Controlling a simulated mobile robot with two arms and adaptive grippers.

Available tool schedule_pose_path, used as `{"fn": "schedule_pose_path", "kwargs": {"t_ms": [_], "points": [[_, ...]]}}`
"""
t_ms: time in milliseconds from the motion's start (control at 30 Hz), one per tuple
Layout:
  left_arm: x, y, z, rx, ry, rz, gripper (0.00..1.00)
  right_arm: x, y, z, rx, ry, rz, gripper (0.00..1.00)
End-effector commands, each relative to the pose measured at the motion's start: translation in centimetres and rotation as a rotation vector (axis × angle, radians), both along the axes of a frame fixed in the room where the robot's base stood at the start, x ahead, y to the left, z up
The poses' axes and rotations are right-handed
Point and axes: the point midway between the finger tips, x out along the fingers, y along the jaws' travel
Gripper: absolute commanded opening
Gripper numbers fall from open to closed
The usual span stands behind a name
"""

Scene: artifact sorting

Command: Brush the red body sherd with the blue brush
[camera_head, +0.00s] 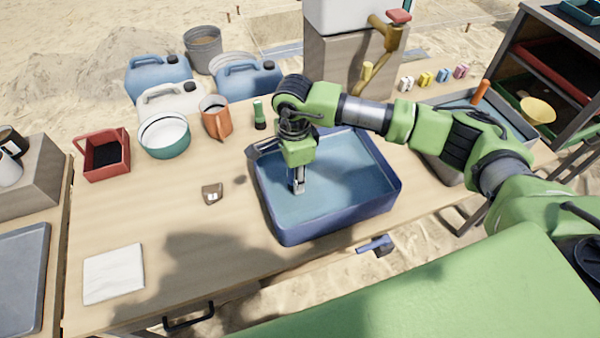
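A small brown sherd (212,194) with a pale mark lies on the wooden table, left of the blue tub; it looks more brown than red. My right gripper (298,186) points down over the left part of the tub, right of the sherd and apart from it. I cannot tell whether its fingers are open or shut, and no held object is clear. A blue object (376,246) sticks out at the table's front edge below the tub; I cannot tell if it is a brush or a tap. My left gripper is not in view.
The blue tub (280,232) holds water. A white cloth (113,273) lies front left. A red box (104,155), a teal-and-white bowl (165,150), an orange jug (216,124) and a green-topped item (259,114) stand behind. The table around the sherd is clear.

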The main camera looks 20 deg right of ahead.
Motion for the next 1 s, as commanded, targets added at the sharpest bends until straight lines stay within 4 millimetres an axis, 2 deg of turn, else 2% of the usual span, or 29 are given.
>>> {"fn": "schedule_pose_path", "kwargs": {"t_ms": [200,400,1000], "points": [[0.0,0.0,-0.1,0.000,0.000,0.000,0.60,-0.6,1.3,0.0,0.001,0.000,0.001,0.06],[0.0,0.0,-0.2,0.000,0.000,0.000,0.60,-0.7,1.5,0.0,0.000,0.000,-0.001,0.06],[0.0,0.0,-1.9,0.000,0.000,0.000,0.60,0.9,-2.0,-0.3,-0.003,0.000,-0.002,0.06]]}}
